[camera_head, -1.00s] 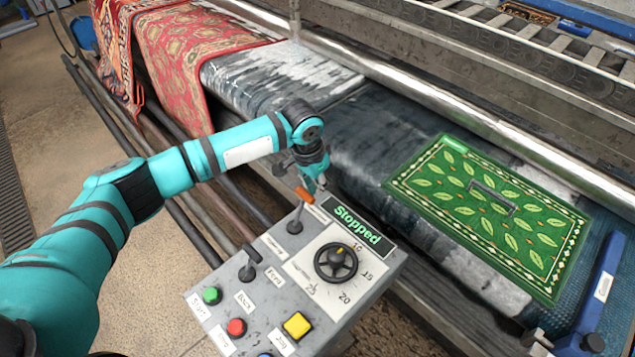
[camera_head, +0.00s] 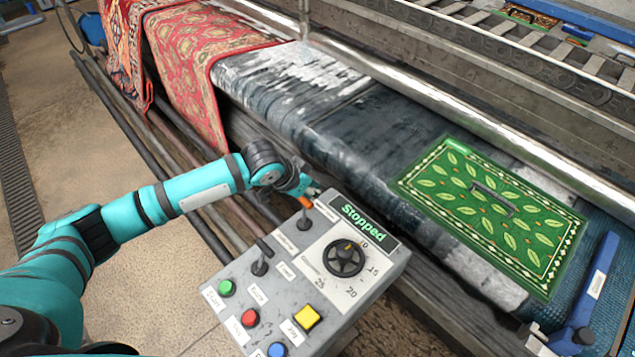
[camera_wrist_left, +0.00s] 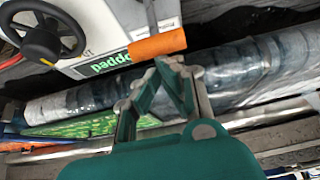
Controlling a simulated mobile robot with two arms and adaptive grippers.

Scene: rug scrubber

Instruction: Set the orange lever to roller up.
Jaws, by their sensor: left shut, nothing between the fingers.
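The orange lever (camera_head: 304,204) stands at the far left corner of the grey control panel (camera_head: 228,316). Its labels are too small to read. My left gripper (camera_head: 314,191) is shut and empty, just behind and above the lever's handle in the head view. In the left wrist view, the orange handle (camera_wrist_left: 157,45) lies right in front of the closed fingertips (camera_wrist_left: 172,63). They are very close to it; I cannot tell whether they touch. The fingers are not around the handle. My right gripper is out of view.
Red rugs (camera_head: 200,65) hang at the left.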

